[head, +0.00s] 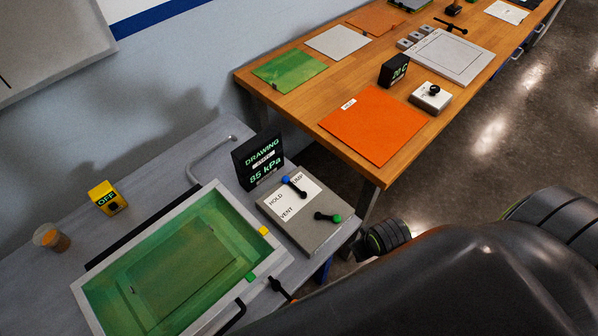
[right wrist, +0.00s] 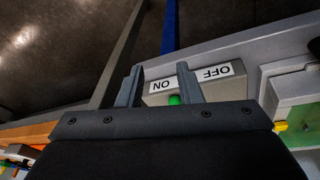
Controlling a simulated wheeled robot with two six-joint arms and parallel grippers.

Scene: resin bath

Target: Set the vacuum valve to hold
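The valve box (head: 316,233) stands at the right end of the grey bench, with a white plate marked HOLD, VENT and a partly covered label that looks like PUMP. Its blue-knobbed lever (head: 294,186) points up-left, the knob beside the partly covered label. A green-knobbed lever (head: 327,217) sits nearer the box's right edge. The display (head: 258,160) reads DRAWING and 85 kPa. In the right wrist view, my right gripper (right wrist: 158,78) is open, with the green knob (right wrist: 174,99) showing between its fingers by the ON/OFF label (right wrist: 190,77); contact cannot be told. My left gripper is not in view.
The resin bath (head: 81,292) with green liquid lies left of the valve box. A yellow box (head: 107,198) reading OFF and a small cup (head: 50,238) stand further left. A wooden table (head: 290,106) with sheets and devices is behind. My dark arm covers the lower right.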

